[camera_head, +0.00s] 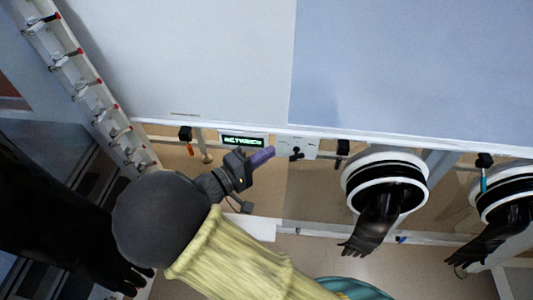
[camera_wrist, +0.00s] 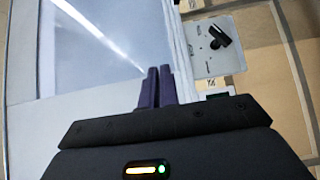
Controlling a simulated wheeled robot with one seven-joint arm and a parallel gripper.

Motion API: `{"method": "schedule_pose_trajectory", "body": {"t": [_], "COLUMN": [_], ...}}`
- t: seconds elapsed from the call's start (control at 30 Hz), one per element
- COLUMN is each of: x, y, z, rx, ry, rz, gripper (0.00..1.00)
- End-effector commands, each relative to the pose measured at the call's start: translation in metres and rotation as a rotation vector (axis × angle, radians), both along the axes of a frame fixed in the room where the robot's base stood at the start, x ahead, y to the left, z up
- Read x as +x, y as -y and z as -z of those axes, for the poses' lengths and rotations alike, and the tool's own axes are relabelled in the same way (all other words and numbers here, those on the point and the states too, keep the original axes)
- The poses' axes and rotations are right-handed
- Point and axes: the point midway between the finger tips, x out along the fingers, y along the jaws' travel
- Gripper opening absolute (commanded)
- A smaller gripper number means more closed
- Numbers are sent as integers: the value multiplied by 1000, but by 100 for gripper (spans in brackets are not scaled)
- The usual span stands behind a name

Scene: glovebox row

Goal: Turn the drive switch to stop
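The drive switch is a black knob (camera_head: 296,153) on a pale plate (camera_head: 311,147) below the hood's lower edge. In the wrist view the knob (camera_wrist: 220,37) sits on its plate (camera_wrist: 203,61), right of my fingers, its handle lying diagonally. A display (camera_head: 242,141) left of the plate shows green letters that seem to read "BETWEEN". My gripper (camera_head: 263,157) points right, just left of the knob and apart from it. Its purple fingers (camera_wrist: 157,87) lie close together with nothing visible between them. The switch's position markings are too small to read.
Glove ports with black gloves hang to the right, the nearer one (camera_head: 385,185) close to the switch. Black clamps (camera_head: 342,148) sit along the rail. A large pale panel (camera_head: 400,65) rises above. A white frame with red-tipped fittings (camera_head: 85,85) stands left.

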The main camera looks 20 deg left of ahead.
Motion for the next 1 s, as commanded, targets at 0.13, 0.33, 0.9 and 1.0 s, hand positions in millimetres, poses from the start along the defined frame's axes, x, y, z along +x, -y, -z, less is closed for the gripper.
{"method": "schedule_pose_trajectory", "body": {"t": [0.13,0.33,0.9,1.0], "x": [5,25,-8,-17], "y": [11,74,255,270], "z": [2,14,48,46], "rx": [6,56,660,807], "ry": [-29,-217,-862,-902], "rz": [32,216,685,707], "gripper": [33,33,33,33]}}
